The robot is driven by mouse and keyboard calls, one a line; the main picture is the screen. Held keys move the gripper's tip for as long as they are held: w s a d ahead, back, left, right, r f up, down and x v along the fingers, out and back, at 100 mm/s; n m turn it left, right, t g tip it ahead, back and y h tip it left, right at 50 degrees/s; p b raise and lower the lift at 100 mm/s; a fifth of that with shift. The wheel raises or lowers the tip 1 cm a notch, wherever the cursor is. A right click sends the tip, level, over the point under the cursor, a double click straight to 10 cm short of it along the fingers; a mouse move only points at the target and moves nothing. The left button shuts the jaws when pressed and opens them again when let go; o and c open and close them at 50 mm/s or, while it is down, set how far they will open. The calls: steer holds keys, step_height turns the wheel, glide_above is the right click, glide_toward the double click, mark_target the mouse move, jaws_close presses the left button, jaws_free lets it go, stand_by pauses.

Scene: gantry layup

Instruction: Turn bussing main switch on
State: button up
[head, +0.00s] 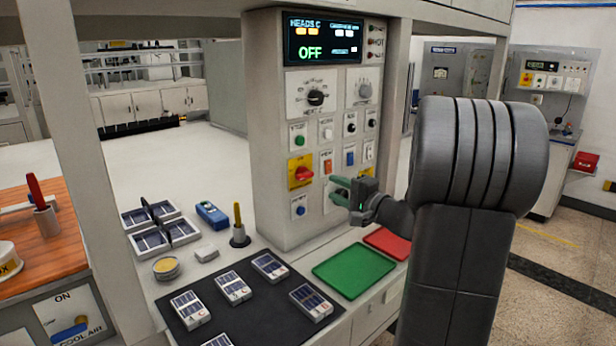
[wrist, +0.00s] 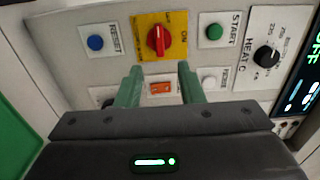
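The control panel (head: 277,130) has a red rotary switch (head: 300,173) on a yellow plate. In the wrist view this red switch (wrist: 158,40) is just beyond my fingertips, its handle upright in the picture, with "ON" printed to its right. I cannot read a bussing label. My gripper (head: 334,189) is in front of the panel, right of and below the red switch. In the wrist view its green fingers (wrist: 158,72) are apart with nothing held. An orange rocker (wrist: 160,87) shows between them. I cannot tell whether the fingers touch the panel.
The display (head: 322,38) reads OFF. Nearby are a green button (wrist: 214,31), a blue button (wrist: 95,42), a white button (wrist: 209,82) and a heat knob (wrist: 266,56). A green tray (head: 354,270) and red tray (head: 388,243) lie below; cell panels lie on a dark mat (head: 258,302).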

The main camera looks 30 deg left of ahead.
mark_target(308, 177)
steer(key=p+x, duration=0.2)
steer(key=x, duration=0.7)
steer(key=shift+w+a, duration=0.15)
steer(key=shift+a, duration=0.2)
steer(key=shift+c, duration=0.4)
jaws_close()
